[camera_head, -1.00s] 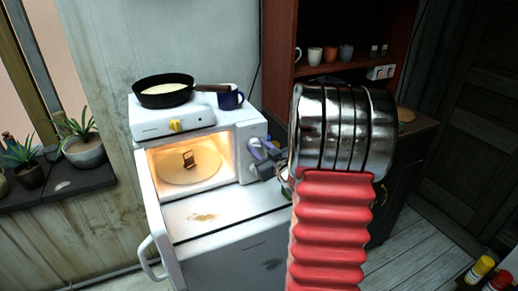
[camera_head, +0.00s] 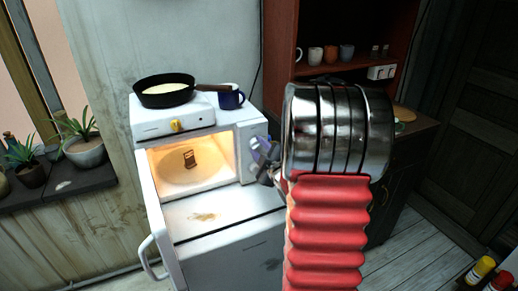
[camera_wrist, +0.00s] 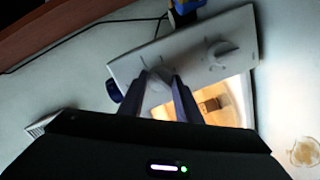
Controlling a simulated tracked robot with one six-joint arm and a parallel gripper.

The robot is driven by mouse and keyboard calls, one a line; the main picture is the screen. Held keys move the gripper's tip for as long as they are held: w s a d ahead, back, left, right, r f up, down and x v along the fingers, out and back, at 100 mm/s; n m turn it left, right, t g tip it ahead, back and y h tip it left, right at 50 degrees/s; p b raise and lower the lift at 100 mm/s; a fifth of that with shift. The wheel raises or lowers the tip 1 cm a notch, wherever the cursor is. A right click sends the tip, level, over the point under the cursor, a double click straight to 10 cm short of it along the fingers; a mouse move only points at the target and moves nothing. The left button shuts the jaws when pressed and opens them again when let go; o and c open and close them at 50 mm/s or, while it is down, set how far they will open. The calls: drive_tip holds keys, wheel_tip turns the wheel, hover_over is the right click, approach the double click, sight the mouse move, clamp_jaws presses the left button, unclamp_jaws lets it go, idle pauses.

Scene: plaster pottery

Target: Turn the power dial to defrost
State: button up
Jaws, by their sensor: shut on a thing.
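The white microwave (camera_head: 252,138) stands with its door open and its lit inside showing. Its control panel (camera_wrist: 130,66) carries two pale dials in the wrist view. One dial (camera_wrist: 221,51) stands free. The other dial (camera_wrist: 158,82) is between the purple fingers of my gripper (camera_wrist: 161,80), which is shut on it. I cannot read the markings, so the dial's setting and which dial is for power cannot be told. In the head view my gripper (camera_head: 264,154) is at the panel, and my arm hides part of that side.
A hot plate (camera_head: 150,126) with a yellow knob sits on top, bearing a black pan (camera_head: 163,91). A dark blue mug (camera_head: 231,98) stands beside the pan. The open door (camera_head: 215,218) reaches out in front. Potted plants (camera_head: 84,145) stand at the left.

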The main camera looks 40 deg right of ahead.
drive_tip(key=shift+f+n, duration=0.25)
drive_tip(key=shift+n, duration=0.15)
drive_tip(key=o, duration=1.1)
drive_tip(key=shift+r, duration=0.15)
drive_tip(key=shift+c, duration=0.2)
drive_tip(key=shift+s+a, duration=0.1)
